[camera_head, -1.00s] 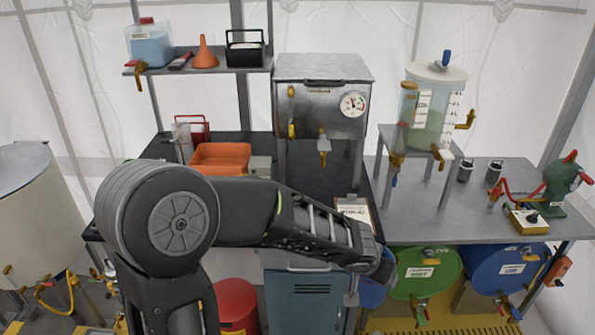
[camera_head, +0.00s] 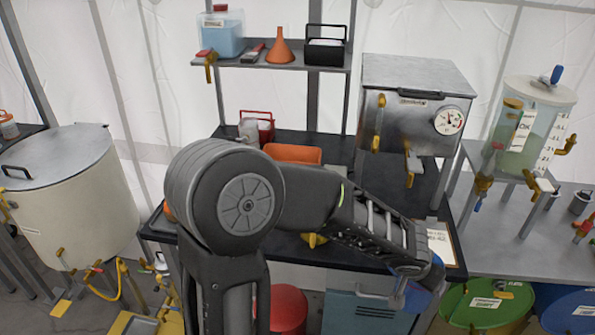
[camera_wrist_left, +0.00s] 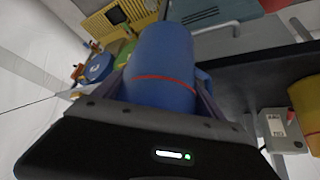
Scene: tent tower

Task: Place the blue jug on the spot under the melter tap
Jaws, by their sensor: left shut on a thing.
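The blue jug (camera_wrist_left: 165,65), with a red line around it and a handle at its right, fills the middle of the left wrist view. My left gripper (camera_wrist_left: 163,88) is shut on it, one finger at each side. In the head view only a blue part of the jug (camera_head: 420,298) shows below my left wrist, in front of the black bench's edge. The melter (camera_head: 415,95) is a steel box with a round gauge, and its tap (camera_head: 412,165) hangs at the front. Black bench top shows under the tap; no marked spot is discernible. My right gripper is not in view.
A clipboard (camera_head: 440,245) lies at the bench's right end. An orange tray (camera_head: 292,154) and a red-handled container (camera_head: 262,125) stand behind my arm. A clear tank (camera_head: 535,125) with taps stands right of the melter. Green (camera_head: 487,305) and blue drums lie below.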

